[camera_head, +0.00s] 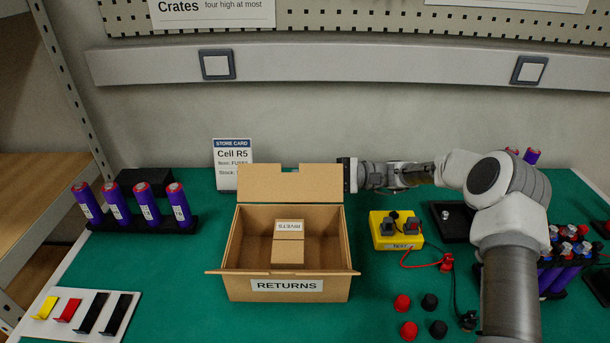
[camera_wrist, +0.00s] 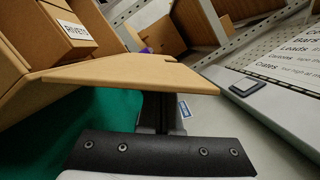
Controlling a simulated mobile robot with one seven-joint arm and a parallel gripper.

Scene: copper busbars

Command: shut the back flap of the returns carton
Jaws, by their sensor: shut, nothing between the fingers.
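The returns carton (camera_head: 238,284) is brown cardboard with a RETURNS label on its front, and it stands open on the green bench. Its back flap (camera_head: 290,183) stands up, leaning slightly back, with a notch in its top edge. The flap also crosses the middle of the wrist view (camera_wrist: 125,72). My gripper (camera_head: 346,176) is shut and empty at the flap's right end. In the wrist view its fingers (camera_wrist: 160,110) are partly hidden at the flap's edge; I cannot tell whether they touch it. A small RIVETS box (camera_head: 288,250) is inside the carton.
A yellow test box (camera_head: 396,231) with leads stands right of the carton. Racks of purple cells stand left (camera_head: 140,221) and right (camera_head: 562,277). A store card (camera_head: 232,172) stands behind the flap. Colored hooks (camera_head: 83,312) lie front left. Bench directly left of the carton is clear.

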